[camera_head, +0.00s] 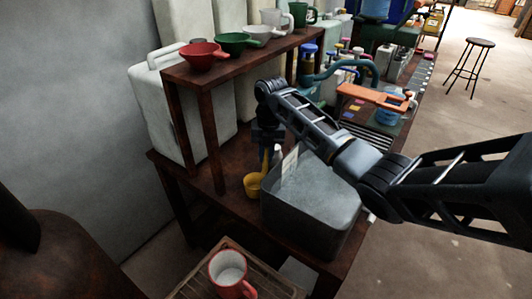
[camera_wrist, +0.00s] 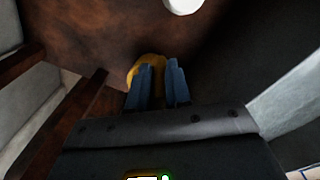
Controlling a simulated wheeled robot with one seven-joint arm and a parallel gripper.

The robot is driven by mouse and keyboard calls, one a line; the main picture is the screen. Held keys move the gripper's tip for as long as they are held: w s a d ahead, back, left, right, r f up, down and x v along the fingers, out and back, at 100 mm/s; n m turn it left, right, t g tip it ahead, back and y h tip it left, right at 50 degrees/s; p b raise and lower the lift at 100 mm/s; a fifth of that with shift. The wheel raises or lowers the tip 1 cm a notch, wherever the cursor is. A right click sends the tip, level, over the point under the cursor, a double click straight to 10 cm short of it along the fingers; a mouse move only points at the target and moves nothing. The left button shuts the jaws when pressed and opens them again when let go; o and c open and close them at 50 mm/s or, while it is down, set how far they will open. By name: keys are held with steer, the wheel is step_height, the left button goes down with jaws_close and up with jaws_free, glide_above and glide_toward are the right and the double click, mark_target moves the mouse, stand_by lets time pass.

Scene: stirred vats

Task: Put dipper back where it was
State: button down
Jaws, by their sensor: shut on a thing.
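The yellow dipper (camera_head: 253,185) hangs upright from my gripper (camera_head: 269,148), its cup low and its handle rising into the jaws. The cup is just left of the grey square vat (camera_head: 318,235), over the brown bench. I cannot tell whether the cup touches the bench. In the wrist view my gripper (camera_wrist: 161,70) has its blue fingers close together, with part of the yellow dipper (camera_wrist: 148,62) showing beyond them. The gripped part of the handle is mostly hidden.
A raised shelf holds a red dipper (camera_head: 203,54), a green dipper (camera_head: 232,42) and other cups. A white canister (camera_head: 160,110) stands behind its post. A red mug (camera_head: 230,272) sits on a wooden crate in front. An orange tool (camera_head: 372,96) lies further right.

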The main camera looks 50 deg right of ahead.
steer(key=shift+f, duration=0.1)
steer(key=c, duration=1.1)
jaws_free()
steer(key=shift+o, duration=0.2)
steer(key=r, duration=1.2)
steer(key=shift+s+d+r, duration=0.2)
steer(key=shift+d, duration=0.1)
